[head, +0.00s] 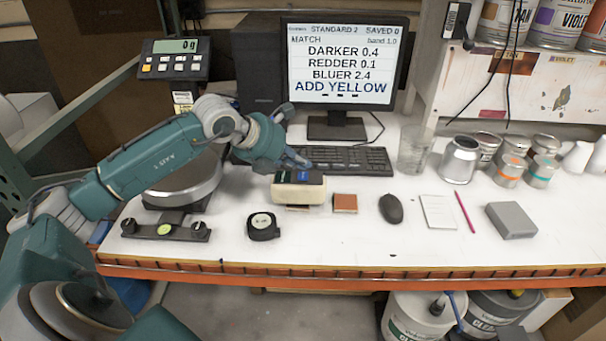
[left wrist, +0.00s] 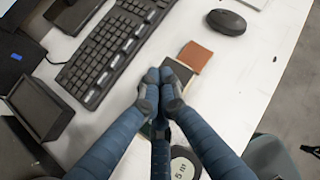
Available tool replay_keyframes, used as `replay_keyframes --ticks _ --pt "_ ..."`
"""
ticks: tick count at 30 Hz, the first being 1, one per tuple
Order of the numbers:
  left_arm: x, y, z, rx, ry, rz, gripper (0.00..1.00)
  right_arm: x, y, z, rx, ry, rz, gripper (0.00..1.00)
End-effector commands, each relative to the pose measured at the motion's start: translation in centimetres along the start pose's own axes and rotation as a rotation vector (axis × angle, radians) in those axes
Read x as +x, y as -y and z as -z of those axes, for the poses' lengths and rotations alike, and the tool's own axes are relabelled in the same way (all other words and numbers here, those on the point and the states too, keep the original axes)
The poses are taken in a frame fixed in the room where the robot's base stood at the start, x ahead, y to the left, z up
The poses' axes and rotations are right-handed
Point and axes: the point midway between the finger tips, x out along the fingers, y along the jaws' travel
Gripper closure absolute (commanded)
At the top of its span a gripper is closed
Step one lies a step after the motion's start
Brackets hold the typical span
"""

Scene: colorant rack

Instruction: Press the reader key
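The reader (head: 298,193) looks like a small cream block with a dark top bearing a blue patch, on the white bench in front of the keyboard. My left gripper (head: 299,161) is right above its back edge, pointing down. In the left wrist view the fingertips (left wrist: 160,80) are together with nothing seen between them. They cover most of the reader; a dark part of its top (left wrist: 178,72) shows beside them. I cannot tell whether the fingertips touch the reader. My right gripper is not in view.
The monitor (head: 345,62) reads "ADD YELLOW". The keyboard (head: 345,160) lies behind the reader. A brown card (head: 344,203) and mouse (head: 391,208) are to its right, a tape measure (head: 263,226) front left, and a scale (head: 187,181) left. Cans stand at right.

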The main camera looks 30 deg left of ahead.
Motion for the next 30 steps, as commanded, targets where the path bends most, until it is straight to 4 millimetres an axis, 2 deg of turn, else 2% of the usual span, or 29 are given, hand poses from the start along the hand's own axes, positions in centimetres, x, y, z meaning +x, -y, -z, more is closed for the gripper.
replay_keyframes --ticks 13,30 --pt "-3.2 1.2 -3.0 0.001 0.001 0.0 1.0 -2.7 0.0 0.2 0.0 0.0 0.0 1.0" --pt "-3.3 1.3 -3.1 0.0 0.0 0.0 1.0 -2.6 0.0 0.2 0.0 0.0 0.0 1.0"
